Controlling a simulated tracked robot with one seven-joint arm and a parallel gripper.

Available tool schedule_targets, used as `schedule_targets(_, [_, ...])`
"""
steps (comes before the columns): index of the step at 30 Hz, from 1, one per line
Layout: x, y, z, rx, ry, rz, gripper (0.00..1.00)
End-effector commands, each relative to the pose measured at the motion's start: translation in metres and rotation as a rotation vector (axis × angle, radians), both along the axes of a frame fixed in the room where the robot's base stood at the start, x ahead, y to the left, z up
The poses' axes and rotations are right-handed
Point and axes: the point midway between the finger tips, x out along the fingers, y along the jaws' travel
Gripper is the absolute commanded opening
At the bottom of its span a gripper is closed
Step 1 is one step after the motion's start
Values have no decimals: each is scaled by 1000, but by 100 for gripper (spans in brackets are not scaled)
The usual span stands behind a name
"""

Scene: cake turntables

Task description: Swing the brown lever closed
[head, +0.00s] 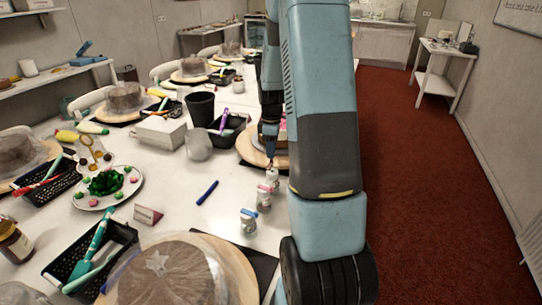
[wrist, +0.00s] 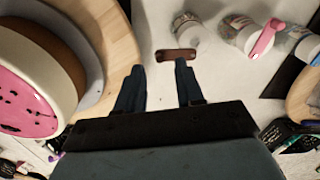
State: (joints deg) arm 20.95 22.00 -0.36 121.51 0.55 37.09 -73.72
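In the wrist view the brown lever (wrist: 177,55) lies across the white tabletop in the picture, beside a small clear jar (wrist: 187,25) with pale contents. It looks swung out from the jar; whether they join is hard to see. My gripper (wrist: 158,67) is open, its two dark fingers spread and empty. The right fingertip is close to the lever; I cannot tell if they touch. In the head view my gripper (head: 270,158) is just above the farthest small jar (head: 272,174), and the lever is too small to make out.
A jar with a pink lever (wrist: 263,40) and another jar (wrist: 300,42) stand to the right. On the left are a wooden turntable (wrist: 117,40) and a pink-topped cake (wrist: 35,90). A blue pen (head: 207,192) lies on open table.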

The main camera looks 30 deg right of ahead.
Motion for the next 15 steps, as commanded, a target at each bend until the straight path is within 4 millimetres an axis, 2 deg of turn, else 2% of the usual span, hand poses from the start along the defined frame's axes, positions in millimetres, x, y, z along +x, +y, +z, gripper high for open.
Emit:
schedule_targets(6, [-1, 0, -24, 1, 1, -1, 37])
schedule_targets(15, [-1, 0, -30, 0, 0, -1, 37])
